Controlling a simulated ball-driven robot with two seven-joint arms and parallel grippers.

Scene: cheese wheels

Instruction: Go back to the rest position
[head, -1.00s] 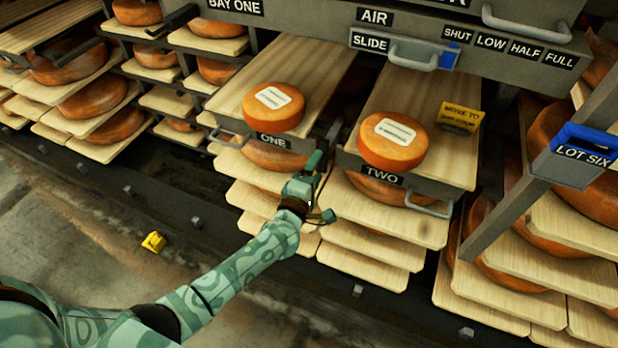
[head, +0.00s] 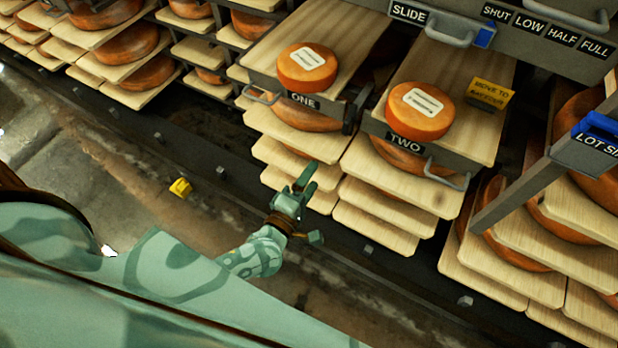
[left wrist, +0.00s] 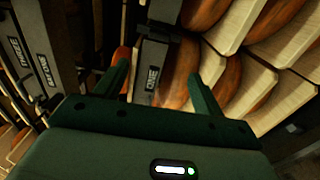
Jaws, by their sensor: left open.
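My left gripper (head: 308,208) is open and empty in the head view, in front of the lower boards below the shelf marked ONE. Its two fingers also show spread apart in the left wrist view (left wrist: 160,85), with nothing between them. The left arm is bent close to my body, and my large green arm part covers the lower left of the head view. My right gripper is not in view.
A cheese wheel (head: 307,68) with a white label lies on shelf ONE, another (head: 420,111) on shelf TWO. A yellow tag (head: 489,94) stands on shelf TWO. Blue-topped LOT SIX sign (head: 597,135) is at right. A small yellow block (head: 180,188) lies on the floor.

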